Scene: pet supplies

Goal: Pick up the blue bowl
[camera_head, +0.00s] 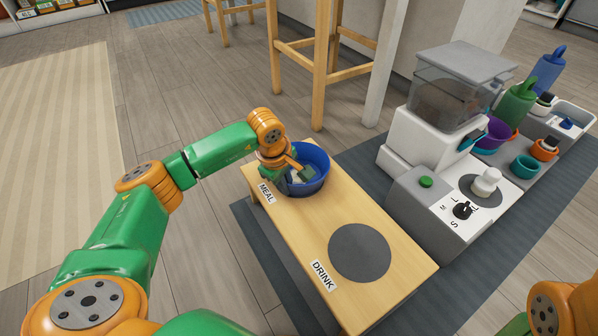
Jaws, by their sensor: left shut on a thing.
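The blue bowl (318,184) is at the far end of the low wooden stand (335,212), by the MEAL label (267,194). My left gripper (297,175) is at the bowl's left side, shut on its wall. The fingertips are partly hidden by the wrist and the bowl. Whether the bowl touches the stand I cannot tell. Only an orange and green part of my right arm shows at the lower right; its gripper is out of view.
A dark round pad (359,252) by the DRINK label (322,275) is empty. A white and grey feeder (436,125) with a green button stands to the right. Behind it a grey tray (508,157) holds several small bowls and bottles. A wooden stool (322,60) stands behind.

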